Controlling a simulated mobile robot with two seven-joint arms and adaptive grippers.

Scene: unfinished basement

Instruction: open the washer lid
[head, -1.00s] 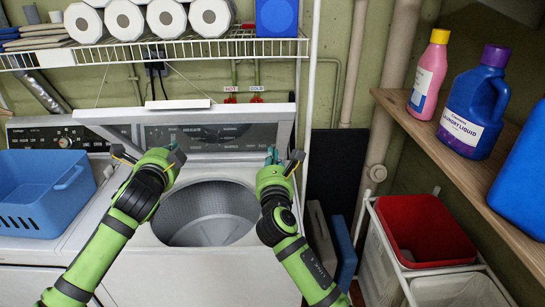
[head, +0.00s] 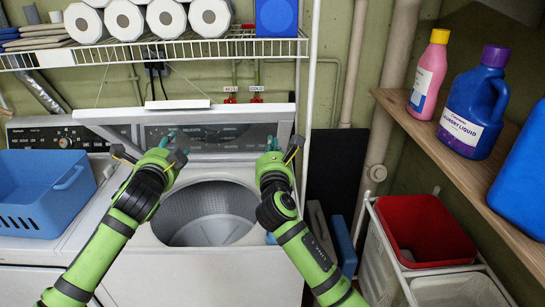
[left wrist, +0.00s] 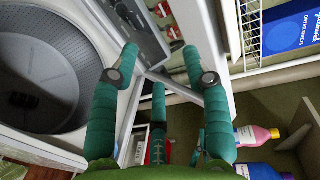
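The washer (head: 130,258) stands in front of me with its round drum (head: 207,212) uncovered. Its white-rimmed lid (head: 284,131) with a see-through panel is raised and leans back before the control panel. My left gripper (head: 175,147) is at the left front of the lid, above the drum opening's rear left. In the left wrist view its teal fingers (left wrist: 160,55) are spread, with no object held between them. My right gripper (head: 281,147) is near the lid's right edge, its fingers apart and empty. I cannot tell whether either gripper touches the lid.
A blue basket (head: 42,195) sits on the neighbouring machine at left. A wire shelf (head: 170,52) with paper rolls hangs above the lid. A wooden shelf (head: 450,150) with laundry bottles is at right, above a hamper (head: 425,262) with a red bin.

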